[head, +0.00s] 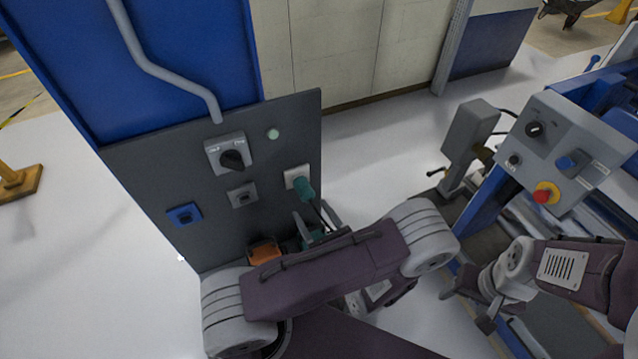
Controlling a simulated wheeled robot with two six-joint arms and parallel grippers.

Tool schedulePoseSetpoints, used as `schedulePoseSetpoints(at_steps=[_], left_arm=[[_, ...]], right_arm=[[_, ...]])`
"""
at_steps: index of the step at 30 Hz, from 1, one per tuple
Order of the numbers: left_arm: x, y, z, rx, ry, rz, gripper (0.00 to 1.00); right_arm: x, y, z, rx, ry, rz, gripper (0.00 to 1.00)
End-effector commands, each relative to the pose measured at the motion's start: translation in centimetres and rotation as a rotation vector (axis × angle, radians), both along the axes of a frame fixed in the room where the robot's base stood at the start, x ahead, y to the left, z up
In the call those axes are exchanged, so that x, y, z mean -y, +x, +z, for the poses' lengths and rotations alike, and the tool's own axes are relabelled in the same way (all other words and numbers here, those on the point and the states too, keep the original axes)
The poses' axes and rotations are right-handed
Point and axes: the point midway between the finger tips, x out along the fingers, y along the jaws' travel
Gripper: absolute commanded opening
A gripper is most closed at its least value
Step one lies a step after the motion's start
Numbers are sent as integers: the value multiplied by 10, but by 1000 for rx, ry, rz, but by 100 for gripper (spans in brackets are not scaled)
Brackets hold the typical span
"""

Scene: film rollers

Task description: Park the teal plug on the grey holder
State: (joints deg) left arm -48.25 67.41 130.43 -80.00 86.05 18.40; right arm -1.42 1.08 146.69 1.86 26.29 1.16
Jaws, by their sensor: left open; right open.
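The teal plug (304,189) sits at a light-grey socket (293,174) on the right side of the dark panel, with a dark cable hanging from it. The grey holder (242,196) is a small square fitting left of the plug, under the rotary switch; nothing is in it. My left gripper (315,222) is open just below the plug, mostly hidden behind my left forearm; I cannot tell whether it touches the plug or cable. My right gripper (469,304) is open and empty at the lower right, far from the panel.
The dark panel (140,170) also carries a rotary switch (231,156), a blue socket (184,214) and a pale round light (273,134). An orange item (264,251) shows low on it. A grey control box (565,150) with a red button stands right.

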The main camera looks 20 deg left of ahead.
Motion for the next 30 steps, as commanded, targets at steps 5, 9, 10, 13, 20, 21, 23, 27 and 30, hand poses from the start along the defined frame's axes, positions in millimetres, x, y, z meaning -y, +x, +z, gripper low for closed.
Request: schedulePoseSetpoints(at_steps=[5,9,10,13,20,21,23,27,30], left_arm=[[9,5,-1,-2,22,-55,62],[9,5,-1,-3,21,-55,62],[9,5,-1,-3,21,-55,62],[9,5,-1,-3,21,-54,62],[-5,15,-1,-4,20,-47,62],[-9,19,-1,-4,21,-47,62],[-17,24,-1,-4,20,-46,62],[-33,38,-1,-3,20,-46,62],[-43,47,-1,-3,19,-47,62]], right_arm=[[0,0,2,0,0,0,65],[0,0,2,0,0,0,65],[0,0,2,0,0,0,65],[0,0,2,0,0,0,65],[0,0,1,0,0,0,65],[0,0,1,0,0,0,65],[0,0,1,0,0,0,65],[0,0,1,0,0,0,65],[0,0,1,0,0,0,65]])
